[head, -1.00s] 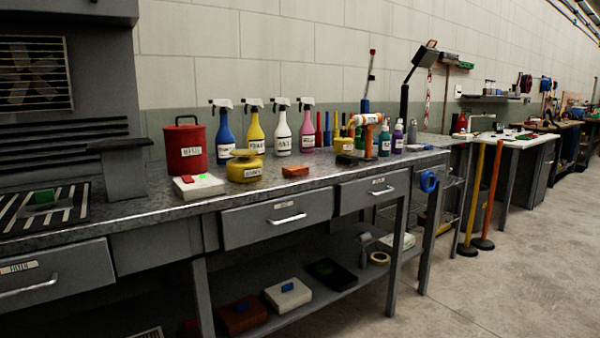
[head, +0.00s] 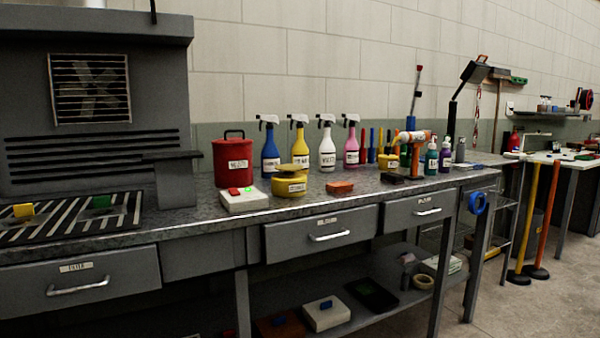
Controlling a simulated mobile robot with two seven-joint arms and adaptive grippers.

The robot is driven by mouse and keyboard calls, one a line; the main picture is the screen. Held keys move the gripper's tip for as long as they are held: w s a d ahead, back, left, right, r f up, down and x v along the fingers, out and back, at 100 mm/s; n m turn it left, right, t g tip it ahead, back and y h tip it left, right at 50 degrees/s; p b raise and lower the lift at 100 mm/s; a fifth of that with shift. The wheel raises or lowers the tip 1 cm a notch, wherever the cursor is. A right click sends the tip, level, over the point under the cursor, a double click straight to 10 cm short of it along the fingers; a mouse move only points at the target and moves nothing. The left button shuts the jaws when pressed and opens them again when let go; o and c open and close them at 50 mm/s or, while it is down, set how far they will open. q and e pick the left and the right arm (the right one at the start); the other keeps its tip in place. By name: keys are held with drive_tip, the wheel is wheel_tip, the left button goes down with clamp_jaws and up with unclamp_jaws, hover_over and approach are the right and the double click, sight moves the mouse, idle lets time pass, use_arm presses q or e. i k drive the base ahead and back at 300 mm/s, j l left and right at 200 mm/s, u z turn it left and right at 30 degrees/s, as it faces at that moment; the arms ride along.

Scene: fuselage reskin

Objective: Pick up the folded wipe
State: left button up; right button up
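I cannot tell for sure which item is the folded wipe. A small yellow block-like item (head: 23,210) and a small green one (head: 101,202) sit on the black-and-white striped panel (head: 60,222) at the left of the bench. A flat orange-red piece (head: 340,187) lies on the bench top near the middle. Neither of my grippers shows in the head view.
The grey metal bench (head: 205,214) carries a red can (head: 234,163), a white box (head: 238,202), a yellow container (head: 290,186) and several spray bottles (head: 327,150). A grey vented cabinet (head: 90,100) stands at the left. Concrete floor is open at right.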

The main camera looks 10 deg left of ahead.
sight(341, 186)
drive_tip(key=l+u, duration=0.15)
drive_tip(key=u, duration=0.3)
drive_tip(key=i+l+u, duration=0.1)
drive_tip(key=u, duration=0.3)
drive_tip(key=l+u, duration=0.3)
drive_tip(key=u, duration=0.15)
drive_tip(key=l+u, duration=0.3)
drive_tip(key=l, duration=0.25)
drive_tip(key=k+l+u, duration=0.15)
drive_tip(key=l+u, duration=0.15)
drive_tip(key=l, duration=0.2)
drive_tip(key=k+l+u, duration=0.1)
drive_tip(key=l, duration=0.25)
drive_tip(key=k+l, duration=0.15)
drive_tip(key=l, duration=0.2)
drive_tip(key=k+l+u, duration=0.15)
drive_tip(key=l, duration=0.25)
drive_tip(key=k+l, duration=0.15)
drive_tip(key=l, duration=0.2)
drive_tip(key=k+l, duration=0.1)
drive_tip(key=l, duration=0.25)
drive_tip(key=k+l, duration=0.15)
drive_tip(key=l, duration=0.2)
